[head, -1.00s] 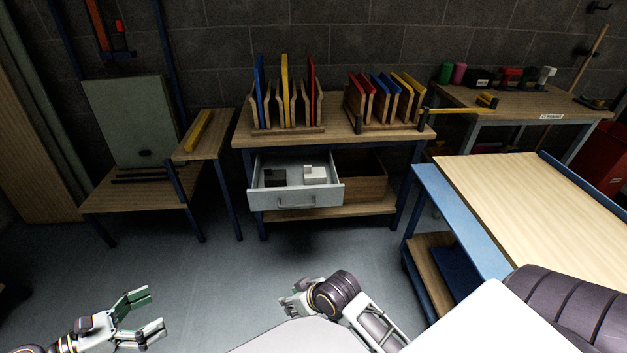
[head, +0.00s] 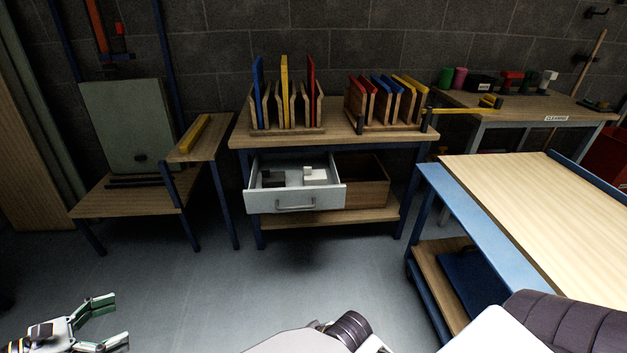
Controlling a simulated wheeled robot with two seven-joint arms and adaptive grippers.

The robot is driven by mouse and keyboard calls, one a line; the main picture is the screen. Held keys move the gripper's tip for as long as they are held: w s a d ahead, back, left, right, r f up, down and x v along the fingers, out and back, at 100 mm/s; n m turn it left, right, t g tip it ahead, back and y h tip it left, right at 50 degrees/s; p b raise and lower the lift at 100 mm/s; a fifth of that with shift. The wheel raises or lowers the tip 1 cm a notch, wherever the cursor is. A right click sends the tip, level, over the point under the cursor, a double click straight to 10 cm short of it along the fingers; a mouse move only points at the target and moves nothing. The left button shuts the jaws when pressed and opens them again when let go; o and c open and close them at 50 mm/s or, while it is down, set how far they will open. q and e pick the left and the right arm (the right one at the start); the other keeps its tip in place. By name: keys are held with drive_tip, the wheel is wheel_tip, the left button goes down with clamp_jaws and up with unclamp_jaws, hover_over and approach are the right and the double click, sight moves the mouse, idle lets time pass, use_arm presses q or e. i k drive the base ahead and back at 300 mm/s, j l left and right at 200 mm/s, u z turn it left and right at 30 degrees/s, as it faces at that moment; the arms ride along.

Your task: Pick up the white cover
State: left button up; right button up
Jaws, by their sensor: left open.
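A small white block-like piece (head: 316,175), probably the white cover, lies in the open grey drawer (head: 296,200) of the middle workbench, on the drawer's right side. A dark piece (head: 273,179) lies to its left in the same drawer. My left gripper (head: 118,320) is at the bottom left, open and empty, above the floor and well away from the drawer. Of my right arm only a dark joint and a link show at the bottom middle. Its gripper fingers are not visible.
The middle workbench (head: 343,141) carries two racks with coloured panels. An open wooden compartment (head: 361,193) is right of the drawer. A blue-framed table (head: 540,205) stands at the right, a lower bench (head: 135,202) at the left. The floor before the drawer is clear.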

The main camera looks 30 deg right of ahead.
sight(312, 178)
drive_tip(key=i+l+z, duration=0.2)
drive_tip(key=i+z, duration=1)
drive_tip(key=i+l+z, duration=0.15)
drive_tip(key=i+l, duration=0.05)
drive_tip(key=i, duration=0.1)
